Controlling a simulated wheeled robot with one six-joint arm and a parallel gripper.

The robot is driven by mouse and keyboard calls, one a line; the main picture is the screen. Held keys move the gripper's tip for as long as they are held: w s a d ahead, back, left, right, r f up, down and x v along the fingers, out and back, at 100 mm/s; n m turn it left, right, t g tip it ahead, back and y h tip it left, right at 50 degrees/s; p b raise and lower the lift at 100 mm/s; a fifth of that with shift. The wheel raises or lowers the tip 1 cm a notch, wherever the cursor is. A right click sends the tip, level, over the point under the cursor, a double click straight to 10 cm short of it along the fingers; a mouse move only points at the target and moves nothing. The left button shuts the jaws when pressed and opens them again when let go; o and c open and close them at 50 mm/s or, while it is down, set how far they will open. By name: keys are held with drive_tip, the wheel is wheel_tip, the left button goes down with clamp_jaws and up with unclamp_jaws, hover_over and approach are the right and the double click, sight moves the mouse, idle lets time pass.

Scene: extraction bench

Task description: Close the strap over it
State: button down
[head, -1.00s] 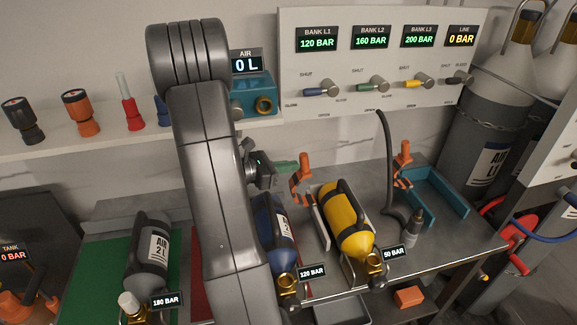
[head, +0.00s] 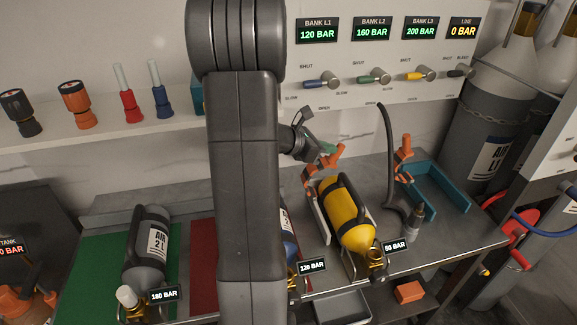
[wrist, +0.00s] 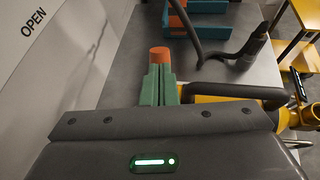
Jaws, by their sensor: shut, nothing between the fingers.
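A yellow cylinder (head: 347,217) lies in a cradle on the bench, with a 50 BAR tag at its valve. An orange strap arm (head: 325,165) rises at the cradle's back left and leans right toward the cylinder; it is not down across it. My gripper (head: 328,149) is shut and empty, its green fingertips at the strap's upper part. In the wrist view, the green fingers (wrist: 160,88) are together, with the strap's orange end (wrist: 160,54) just beyond their tips. I cannot tell whether they touch. Part of the yellow cylinder (wrist: 210,113) shows behind my gripper housing.
A teal cradle (head: 452,187) with its own upright orange strap (head: 403,158) stands empty at right. A dark hose (head: 387,140) rises between the two cradles. A blue cylinder (head: 287,225) is mostly hidden by my arm. The valve panel (head: 350,65) stands behind.

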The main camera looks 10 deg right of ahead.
sight(340, 149)
drive_tip(key=b+x, duration=0.1)
drive_tip(key=x, duration=0.1)
drive_tip(key=s+b+x, duration=0.1)
drive_tip(key=x, duration=0.1)
drive_tip(key=shift+w+d+r, duration=0.1)
drive_tip(key=shift+d+r, duration=0.05)
drive_tip(key=shift+d, duration=0.45)
drive_tip(key=d+f+y+p, duration=0.5)
drive_tip(key=d+f+y, duration=0.1)
drive_tip(key=d+f, duration=0.3)
drive_tip(key=shift+w+d+f+m, duration=0.2)
drive_tip(key=shift+f+m, duration=0.2)
drive_tip(key=shift+f, duration=0.15)
